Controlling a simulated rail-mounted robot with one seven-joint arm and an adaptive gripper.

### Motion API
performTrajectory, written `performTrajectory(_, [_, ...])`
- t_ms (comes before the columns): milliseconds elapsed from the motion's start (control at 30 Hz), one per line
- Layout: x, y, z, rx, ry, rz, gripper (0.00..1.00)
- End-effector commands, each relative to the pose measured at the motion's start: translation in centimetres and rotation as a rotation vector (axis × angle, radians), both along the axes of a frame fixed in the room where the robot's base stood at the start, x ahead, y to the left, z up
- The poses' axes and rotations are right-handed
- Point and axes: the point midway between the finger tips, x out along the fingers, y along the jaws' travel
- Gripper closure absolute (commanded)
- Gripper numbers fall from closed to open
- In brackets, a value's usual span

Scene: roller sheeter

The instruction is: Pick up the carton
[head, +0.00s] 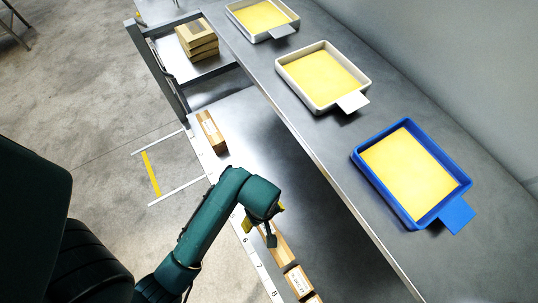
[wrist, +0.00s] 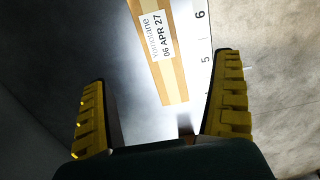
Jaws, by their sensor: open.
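In the wrist view, a long tan carton (wrist: 180,82) with a white label reading "06 APR 27" lies ahead of my gripper (wrist: 164,68). The two yellow-padded fingers are apart, one to each side of the carton's near end in the picture, with nothing held. I cannot tell the height gap between fingers and carton. In the head view, my gripper (head: 270,222) is over the lower steel surface, beside and partly covering a carton (head: 279,249) in the row at the front. Another carton (head: 211,132) lies apart, further back on the same surface.
More cartons (head: 297,281) continue the row along a numbered white strip (head: 257,264). A stack of cartons (head: 197,38) sits at the back. Two white trays (head: 323,76) and a blue tray (head: 412,174) with yellow contents stand on the raised bench (head: 330,142). The lower surface's middle is clear.

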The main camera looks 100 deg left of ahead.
Motion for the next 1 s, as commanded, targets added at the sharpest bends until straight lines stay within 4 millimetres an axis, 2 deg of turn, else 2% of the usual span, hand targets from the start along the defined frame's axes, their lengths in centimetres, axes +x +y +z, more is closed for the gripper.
performTrajectory(200, [0.0, -0.2, -5.4, -0.005, 0.003, -0.004, 0.04])
performTrajectory(400, [0.1, -0.1, -9.3, -0.002, 0.001, -0.005, 0.04])
performTrajectory(567, [0.1, -0.1, -10.8, -0.001, 0.001, -0.005, 0.04])
performTrajectory(800, [0.3, -0.1, -14.8, -0.001, 0.001, -0.005, 0.04])
performTrajectory(1000, [0.3, -0.1, -15.3, 0.001, 0.0, -0.005, 0.04])
